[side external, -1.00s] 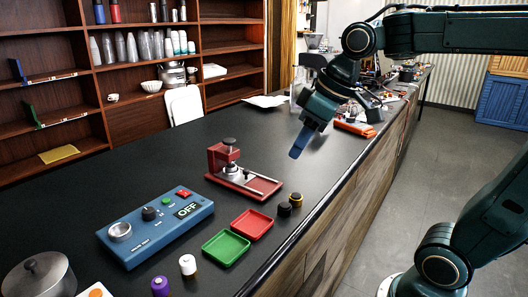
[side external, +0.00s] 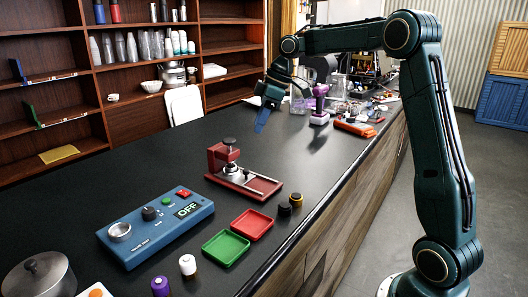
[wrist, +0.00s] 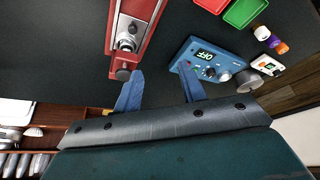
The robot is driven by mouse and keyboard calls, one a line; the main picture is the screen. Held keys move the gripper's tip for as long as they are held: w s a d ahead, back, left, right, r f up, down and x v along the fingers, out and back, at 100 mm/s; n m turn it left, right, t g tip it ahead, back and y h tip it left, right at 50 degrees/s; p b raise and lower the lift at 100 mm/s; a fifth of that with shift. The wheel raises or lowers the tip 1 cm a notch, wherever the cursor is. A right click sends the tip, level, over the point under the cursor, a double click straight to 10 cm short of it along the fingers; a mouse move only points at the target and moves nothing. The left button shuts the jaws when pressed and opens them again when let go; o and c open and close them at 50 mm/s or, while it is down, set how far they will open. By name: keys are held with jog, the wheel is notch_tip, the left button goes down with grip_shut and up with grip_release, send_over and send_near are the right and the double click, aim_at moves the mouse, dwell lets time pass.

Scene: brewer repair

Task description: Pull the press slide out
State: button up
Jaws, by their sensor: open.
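The red press (side external: 228,157) stands on the dark counter, with a dark knob on top and a silver round part at its foot. Its red base (side external: 268,187) reaches to the right with pale metal rails; I cannot tell the slide apart from these. In the wrist view the press (wrist: 125,58) is at the upper left, knob towards me. My gripper (side external: 262,122) is in the air, behind the press and to its right, touching nothing. In the wrist view its blue fingers (wrist: 160,68) are apart with nothing between them.
A blue control box (side external: 155,226) reading OFF, a red tray (side external: 251,224), a green tray (side external: 225,248) and small dark and yellow knobs (side external: 284,209) stand near the press. A purple tool (side external: 320,103) and orange item (side external: 355,127) are farther back. The counter behind the press is clear.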

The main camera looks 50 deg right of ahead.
aim_at(246, 170)
jog(key=w+d+f+n, duration=0.1)
jog(key=w+d+f, duration=0.2)
jog(key=d, duration=0.3)
jog(key=shift+f+n+y, duration=0.3)
jog(key=shift+f, duration=0.5)
jog(key=x, duration=1.3)
jog(key=shift+s+a+f, duration=0.1)
jog(key=shift+f, duration=0.35)
grip_shut()
